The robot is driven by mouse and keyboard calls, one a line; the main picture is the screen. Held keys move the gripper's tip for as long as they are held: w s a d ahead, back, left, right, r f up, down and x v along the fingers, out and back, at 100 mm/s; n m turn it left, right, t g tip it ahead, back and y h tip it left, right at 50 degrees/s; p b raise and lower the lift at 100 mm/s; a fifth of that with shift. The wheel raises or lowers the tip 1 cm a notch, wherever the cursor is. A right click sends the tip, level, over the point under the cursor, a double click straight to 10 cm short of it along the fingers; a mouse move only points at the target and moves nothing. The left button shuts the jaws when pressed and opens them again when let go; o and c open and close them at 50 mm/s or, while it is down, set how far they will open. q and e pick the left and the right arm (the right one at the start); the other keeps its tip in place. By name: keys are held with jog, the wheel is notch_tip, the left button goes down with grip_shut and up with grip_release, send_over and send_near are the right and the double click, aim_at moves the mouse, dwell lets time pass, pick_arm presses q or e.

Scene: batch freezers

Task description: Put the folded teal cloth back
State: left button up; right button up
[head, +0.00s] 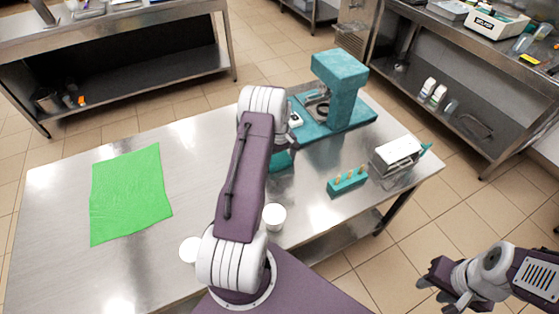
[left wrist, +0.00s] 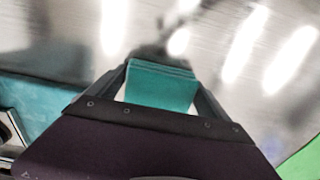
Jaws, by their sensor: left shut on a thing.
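The folded teal cloth (left wrist: 160,92) is a small stack of layers between the two fingers of my left gripper (left wrist: 161,78) in the left wrist view. That gripper is shut on it. In the head view a bit of the teal cloth (head: 281,161) shows beside my left forearm, over the metal table. My forearm hides most of the left gripper there. My right gripper (head: 433,289) is at the lower right of the head view, off the table over the floor. Its fingertips look apart and nothing shows between them.
The metal table (head: 60,265) bears a green sheet (head: 130,195) at left, white cups (head: 274,216) (head: 189,250) near the front, and a teal machine (head: 340,90) at the back. A teal block with pegs (head: 347,181) and a metal box (head: 398,154) stand at right.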

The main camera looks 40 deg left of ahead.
aim_at(280, 160)
pick_arm(q)
jog(key=shift+f, duration=0.15)
jog(key=o, duration=1.3)
jog(key=shift+o, duration=0.2)
notch_tip(280, 160, up, 12)
jog(key=s+d+r+m, duration=0.2)
jog(key=s+d+m, duration=0.1)
jog(key=d, duration=0.4)
jog(key=s+d+r+m, duration=0.1)
jog(key=s+d+m, duration=0.3)
jog(key=d, duration=0.3)
jog(key=s+d+m+t, duration=0.1)
jog(key=s+d+m, duration=0.4)
jog(key=s, duration=0.6)
jog(key=shift+s+d+f, duration=0.2)
jog(key=shift+d+f, duration=0.1)
jog(key=shift+d, duration=0.9)
